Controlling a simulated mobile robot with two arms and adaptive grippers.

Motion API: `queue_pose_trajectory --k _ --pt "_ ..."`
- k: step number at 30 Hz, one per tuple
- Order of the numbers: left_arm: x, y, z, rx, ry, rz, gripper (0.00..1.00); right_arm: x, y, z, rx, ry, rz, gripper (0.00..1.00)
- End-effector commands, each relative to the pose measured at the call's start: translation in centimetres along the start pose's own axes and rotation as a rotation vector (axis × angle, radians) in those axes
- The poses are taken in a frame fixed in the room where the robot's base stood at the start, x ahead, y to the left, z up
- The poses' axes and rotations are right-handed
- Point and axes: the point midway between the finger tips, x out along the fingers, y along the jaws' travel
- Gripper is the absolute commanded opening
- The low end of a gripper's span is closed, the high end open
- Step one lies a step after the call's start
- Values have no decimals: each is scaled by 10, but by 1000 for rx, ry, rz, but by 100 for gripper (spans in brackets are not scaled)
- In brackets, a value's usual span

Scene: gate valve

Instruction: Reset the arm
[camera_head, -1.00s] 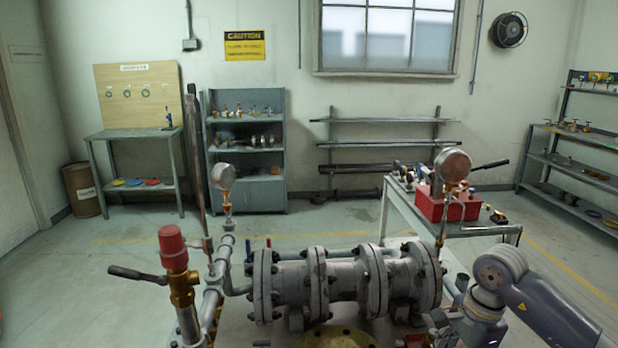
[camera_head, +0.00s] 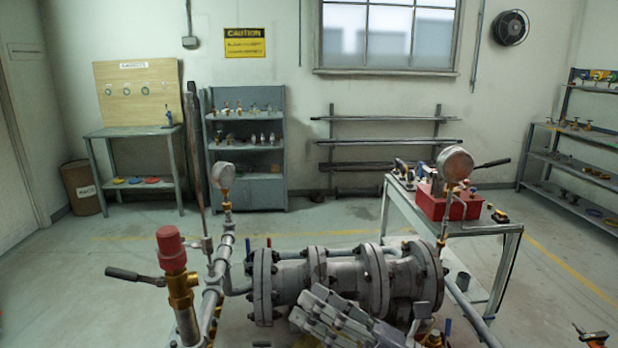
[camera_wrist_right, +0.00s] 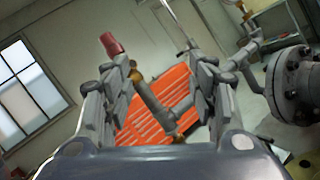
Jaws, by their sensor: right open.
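My right gripper (camera_head: 322,314) is low in the front middle of the head view, in front of the grey flanged pipe body (camera_head: 285,283). In the right wrist view its two fingers (camera_wrist_right: 160,100) stand wide apart with nothing held between them. Behind the gap I see the brass valve with a red cap (camera_wrist_right: 110,44) and an orange drawer cabinet (camera_wrist_right: 160,108), both apart from the fingers. The red-capped valve (camera_head: 170,250) also stands at front left in the head view. Most of my right arm is hidden, and my left gripper is not shown.
Two round gauges rise above the pipes, the left one (camera_head: 223,175) and the right one (camera_head: 454,163). Shelves line the walls, and open floor lies between.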

Motion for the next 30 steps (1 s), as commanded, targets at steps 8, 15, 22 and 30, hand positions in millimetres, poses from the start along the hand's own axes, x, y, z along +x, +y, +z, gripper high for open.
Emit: queue_pose_trajectory --k 8,15,22,30 --pt "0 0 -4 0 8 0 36 -69 -60 52 672 -597 -263 53" --pt "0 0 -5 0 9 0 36 -179 -126 -2 1246 -1060 -586 53" --pt "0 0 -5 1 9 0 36 -280 -126 -122 1715 -1439 -978 53" --pt "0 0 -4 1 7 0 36 -341 -65 -225 2008 -1695 -1379 53"
